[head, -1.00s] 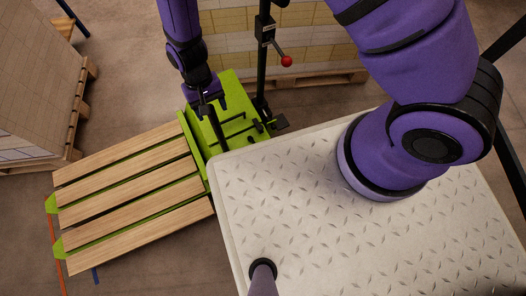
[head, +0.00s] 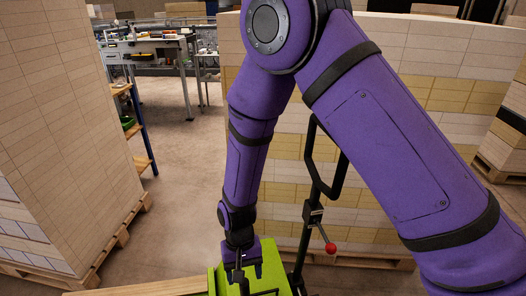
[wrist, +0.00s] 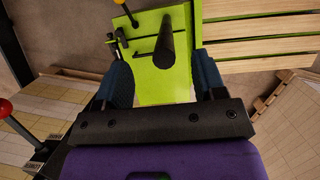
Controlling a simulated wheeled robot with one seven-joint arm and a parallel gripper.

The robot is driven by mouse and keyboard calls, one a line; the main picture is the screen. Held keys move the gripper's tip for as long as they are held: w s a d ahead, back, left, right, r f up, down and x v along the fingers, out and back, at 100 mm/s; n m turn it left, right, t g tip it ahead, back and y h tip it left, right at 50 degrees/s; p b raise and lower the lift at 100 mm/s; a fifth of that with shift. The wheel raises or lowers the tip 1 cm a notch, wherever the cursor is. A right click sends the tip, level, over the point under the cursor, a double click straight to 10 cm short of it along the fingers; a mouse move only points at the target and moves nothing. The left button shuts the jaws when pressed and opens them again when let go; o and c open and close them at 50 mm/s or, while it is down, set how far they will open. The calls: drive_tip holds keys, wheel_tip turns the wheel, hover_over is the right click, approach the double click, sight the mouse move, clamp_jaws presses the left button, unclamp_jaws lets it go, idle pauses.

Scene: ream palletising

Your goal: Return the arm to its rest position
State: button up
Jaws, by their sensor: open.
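My purple arm reaches down in the head view, and my gripper (head: 240,273) points down over a bright green pallet truck (head: 270,252). In the wrist view my gripper (wrist: 164,82) is open, with its two blue-grey fingers apart and no ream between them. The green surface of the truck (wrist: 178,83) shows below and between the fingers. A dark round bar stands in the gap in that view; I cannot tell how near it is to the fingers.
A slatted wooden pallet (wrist: 262,45) lies beside the truck's green end. The truck's black handle post carries a red knob (head: 331,248) close right of my forearm. Tall ream stacks stand at the left (head: 65,130) and behind. Open floor (head: 180,190) lies between them.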

drive_tip(key=w+d+r+t+y, duration=0.1)
drive_tip(key=w+d+r, duration=0.1)
drive_tip(key=d+r, duration=0.5)
drive_tip(key=w+d+r+t, duration=0.1)
drive_tip(key=w+d+r, duration=0.1)
drive_tip(key=r, duration=0.9)
drive_tip(key=w+d+r+t+y, duration=0.1)
drive_tip(key=w+d+r+t, duration=0.1)
drive_tip(key=d+r, duration=0.5)
drive_tip(key=s+d+r+m+t+h, duration=0.1)
drive_tip(key=s+d+r+t, duration=0.3)
drive_tip(key=s+d+r, duration=1.2)
wheel_tip(320, 180, up, 2)
drive_tip(key=shift+s+m+t, duration=0.15)
drive_tip(key=shift+m+t, duration=0.15)
drive_tip(key=shift+m, duration=0.1)
